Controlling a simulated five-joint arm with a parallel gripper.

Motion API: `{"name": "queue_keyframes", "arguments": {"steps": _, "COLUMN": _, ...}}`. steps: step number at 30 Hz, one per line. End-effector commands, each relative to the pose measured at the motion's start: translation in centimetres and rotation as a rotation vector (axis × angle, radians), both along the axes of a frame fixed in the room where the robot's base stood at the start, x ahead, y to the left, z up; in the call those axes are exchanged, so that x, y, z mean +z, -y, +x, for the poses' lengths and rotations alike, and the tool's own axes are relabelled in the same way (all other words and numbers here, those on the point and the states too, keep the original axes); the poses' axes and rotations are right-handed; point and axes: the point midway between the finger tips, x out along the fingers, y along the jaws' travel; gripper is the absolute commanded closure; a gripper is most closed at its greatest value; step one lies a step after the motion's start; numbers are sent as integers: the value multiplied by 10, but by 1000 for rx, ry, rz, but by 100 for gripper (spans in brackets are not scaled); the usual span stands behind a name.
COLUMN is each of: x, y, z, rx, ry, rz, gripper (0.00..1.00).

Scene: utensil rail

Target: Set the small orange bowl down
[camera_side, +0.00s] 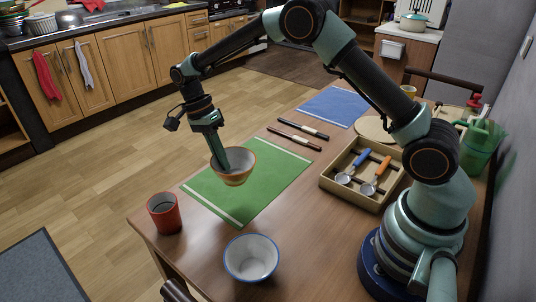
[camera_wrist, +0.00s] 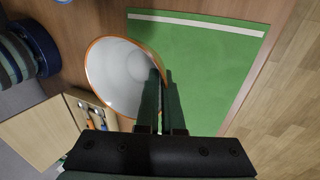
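The small orange bowl (camera_side: 236,179), orange outside with a pale inside, is upright or nearly so over the green mat (camera_side: 262,190) in the side view. My gripper (camera_side: 223,163) points down at its rim and is shut on it. In the wrist view the fingers (camera_wrist: 166,78) pinch the right part of the rim of the bowl (camera_wrist: 118,72), one finger inside and one outside. The fingers hide part of that rim. I cannot tell whether the bowl's base touches the mat.
A red cup (camera_side: 164,216) and a white bowl with a blue rim (camera_side: 251,260) stand near the table's front edge. A wooden tray with utensils (camera_side: 338,189), two dark-handled utensils (camera_side: 297,134) and a blue mat (camera_side: 335,106) lie beyond. The green mat is otherwise bare.

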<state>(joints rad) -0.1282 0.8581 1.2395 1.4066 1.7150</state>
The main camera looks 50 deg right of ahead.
Motion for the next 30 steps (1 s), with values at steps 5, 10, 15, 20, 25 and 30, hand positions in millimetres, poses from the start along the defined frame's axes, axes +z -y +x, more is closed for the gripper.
{"name": "queue_keyframes", "arguments": {"steps": 5, "x": -24, "y": 0, "z": 0, "rx": 0, "ry": -2, "rz": 0, "gripper": 100}}
{"name": "queue_keyframes", "arguments": {"steps": 10, "x": -33, "y": 0, "z": 0, "rx": 0, "ry": 0, "rz": 0, "gripper": 100}}
{"name": "queue_keyframes", "arguments": {"steps": 15, "x": -56, "y": 0, "z": -1, "rx": 0, "ry": -3, "rz": 0, "gripper": 100}}
{"name": "queue_keyframes", "arguments": {"steps": 20, "x": -71, "y": 0, "z": 0, "rx": 0, "ry": 0, "rz": 0, "gripper": 100}}
{"name": "queue_keyframes", "arguments": {"steps": 25, "x": -70, "y": 0, "z": 0, "rx": 0, "ry": 1, "rz": 0, "gripper": 100}}
{"name": "queue_keyframes", "arguments": {"steps": 30, "x": -73, "y": 0, "z": 0, "rx": 0, "ry": 1, "rz": 0, "gripper": 100}}
